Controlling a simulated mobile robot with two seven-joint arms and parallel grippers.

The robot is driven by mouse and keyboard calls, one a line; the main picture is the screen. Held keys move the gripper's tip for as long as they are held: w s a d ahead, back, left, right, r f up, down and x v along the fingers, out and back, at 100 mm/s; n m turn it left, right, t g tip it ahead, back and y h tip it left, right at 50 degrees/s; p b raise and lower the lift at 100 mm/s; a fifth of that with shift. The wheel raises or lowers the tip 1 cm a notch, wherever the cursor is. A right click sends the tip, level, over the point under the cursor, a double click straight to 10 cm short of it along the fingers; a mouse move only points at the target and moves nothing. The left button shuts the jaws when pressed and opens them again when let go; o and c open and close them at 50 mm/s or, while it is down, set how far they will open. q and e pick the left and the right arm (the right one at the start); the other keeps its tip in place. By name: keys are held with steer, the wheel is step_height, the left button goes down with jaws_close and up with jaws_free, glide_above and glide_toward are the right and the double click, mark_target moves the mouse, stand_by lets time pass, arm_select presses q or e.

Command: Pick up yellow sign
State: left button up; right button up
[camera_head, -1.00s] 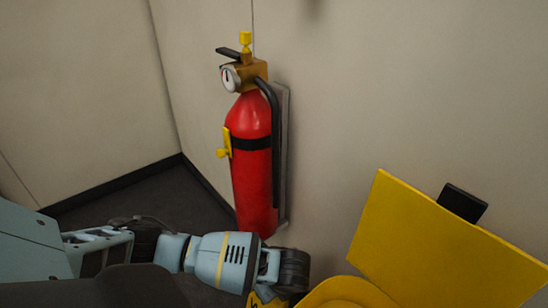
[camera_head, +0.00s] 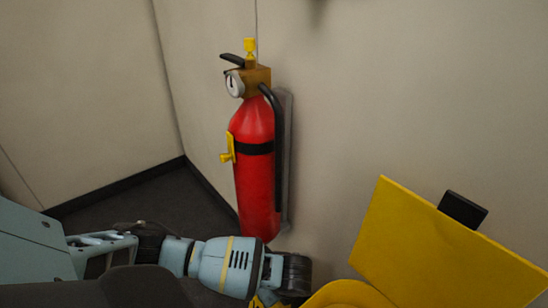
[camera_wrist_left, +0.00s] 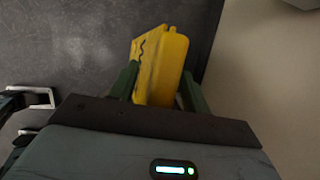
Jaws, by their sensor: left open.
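The yellow sign (camera_wrist_left: 160,62) stands on the dark floor in the left wrist view, with a dark wavy marking on its left face. My left gripper (camera_wrist_left: 158,85) is open, with one green finger on each side of the sign's near end. I cannot tell whether the fingers touch it. In the head view my left arm comes in from the left, and its gripper is below the picture's edge. A small yellow patch (camera_head: 264,299) shows under the wrist there; I cannot tell what it is. My right gripper is not in view.
A red fire extinguisher (camera_head: 255,165) hangs on the pale wall beyond my left arm. A yellow panel (camera_head: 435,245) with a black clip (camera_head: 462,210) stands at the lower right, behind a rounded yellow part (camera_head: 348,294). Dark floor (camera_head: 140,205) is clear near the corner.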

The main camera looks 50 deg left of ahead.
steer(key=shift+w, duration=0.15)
arm_select(q)
steer(key=c, duration=0.5)
jaws_close()
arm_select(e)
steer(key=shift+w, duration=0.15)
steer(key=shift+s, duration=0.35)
